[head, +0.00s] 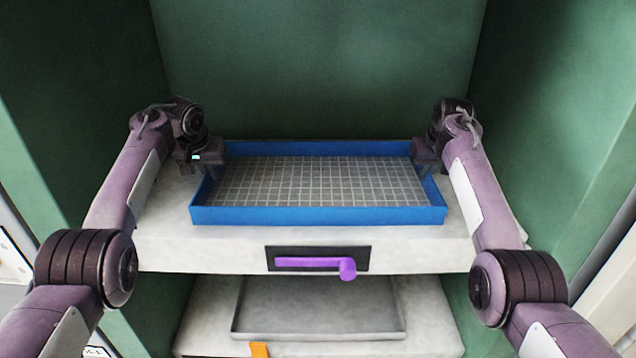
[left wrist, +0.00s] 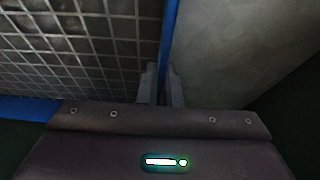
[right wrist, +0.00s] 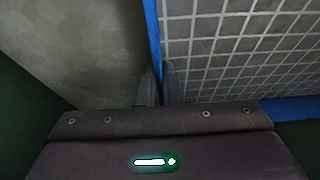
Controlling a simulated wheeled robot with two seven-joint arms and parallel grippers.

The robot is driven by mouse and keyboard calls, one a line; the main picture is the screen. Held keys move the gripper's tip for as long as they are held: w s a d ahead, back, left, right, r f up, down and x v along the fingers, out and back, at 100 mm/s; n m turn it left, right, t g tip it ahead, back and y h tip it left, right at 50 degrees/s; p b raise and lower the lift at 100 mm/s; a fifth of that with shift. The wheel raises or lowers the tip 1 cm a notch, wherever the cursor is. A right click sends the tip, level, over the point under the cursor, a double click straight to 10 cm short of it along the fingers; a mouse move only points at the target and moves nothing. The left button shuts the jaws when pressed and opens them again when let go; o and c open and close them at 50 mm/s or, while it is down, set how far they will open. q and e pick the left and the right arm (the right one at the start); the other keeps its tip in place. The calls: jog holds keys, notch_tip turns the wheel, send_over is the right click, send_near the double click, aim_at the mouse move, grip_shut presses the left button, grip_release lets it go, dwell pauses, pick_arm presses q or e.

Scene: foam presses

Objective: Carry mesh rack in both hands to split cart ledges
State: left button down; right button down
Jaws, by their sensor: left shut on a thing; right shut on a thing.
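The mesh rack (head: 318,216) is a shallow blue-rimmed tray with a pale wire grid. In the head view it is at the light slab inside the green press; whether it rests on the slab or is just above it, I cannot tell. My left gripper (head: 216,153) is shut on the rack's left rim; the left wrist view shows the fingers (left wrist: 161,88) on either side of the blue wall. My right gripper (head: 418,153) is shut on the right rim, and the right wrist view shows its fingers (right wrist: 158,88) astride it. Split cart ledges are not identifiable in view.
The light slab (head: 190,248) has a dark recess with a purple handle (head: 310,262) on its front. Below is a lower shelf with a grey tray (head: 320,310) and an orange tag (head: 259,349). Green walls (head: 320,70) close in the back and both sides.

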pick_arm(q)
jog(key=shift+r, duration=0.15)
pick_arm(e)
jog(key=shift+r, duration=0.1)
dwell(0.5)
